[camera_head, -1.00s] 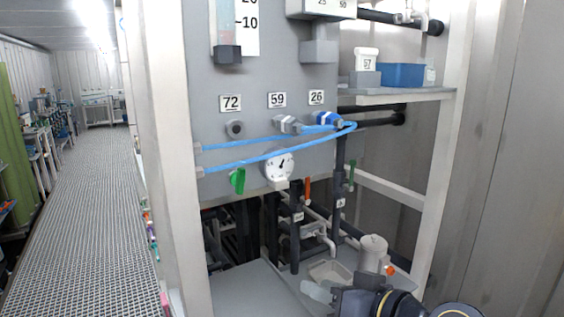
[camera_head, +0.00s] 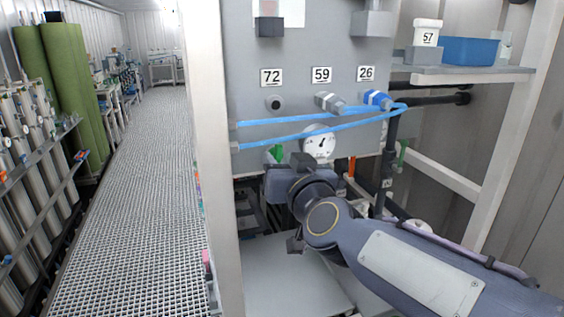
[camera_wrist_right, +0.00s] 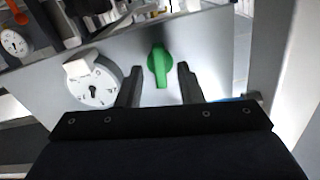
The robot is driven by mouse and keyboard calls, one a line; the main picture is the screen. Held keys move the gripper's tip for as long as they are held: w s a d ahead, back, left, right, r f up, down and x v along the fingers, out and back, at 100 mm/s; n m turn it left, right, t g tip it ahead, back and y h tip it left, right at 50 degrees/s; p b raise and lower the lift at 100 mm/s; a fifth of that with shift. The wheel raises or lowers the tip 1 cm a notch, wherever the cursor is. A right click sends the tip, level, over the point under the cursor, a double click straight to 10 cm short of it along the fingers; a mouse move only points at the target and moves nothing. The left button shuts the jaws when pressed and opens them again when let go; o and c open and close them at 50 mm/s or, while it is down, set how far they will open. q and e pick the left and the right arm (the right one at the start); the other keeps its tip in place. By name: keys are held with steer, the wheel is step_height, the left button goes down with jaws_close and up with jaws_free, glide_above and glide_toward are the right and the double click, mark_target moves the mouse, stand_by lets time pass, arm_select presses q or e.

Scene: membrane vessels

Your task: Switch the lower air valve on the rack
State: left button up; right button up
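A green valve handle (camera_wrist_right: 160,66) sits on the grey rack panel (camera_wrist_right: 205,45). In the right wrist view it points along the gap between my two fingers. My right gripper (camera_wrist_right: 157,78) is open, with one finger on each side of the handle's lower end and a visible gap on both sides. In the head view the green handle (camera_head: 277,153) shows below the blue hoses, left of the round white dial (camera_head: 320,143), and is partly hidden by my right gripper and wrist. My left gripper is not in view.
The white dial (camera_wrist_right: 94,84) is close to my left-hand finger in the wrist view. Blue hoses (camera_head: 300,132) cross the panel above my gripper. An orange handle (camera_head: 352,166) and dark pipes stand to the right. A pale rack post (camera_head: 208,150) stands left.

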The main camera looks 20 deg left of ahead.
steer(key=shift+w+a, duration=0.2)
steer(key=shift+w, duration=0.1)
jaws_close()
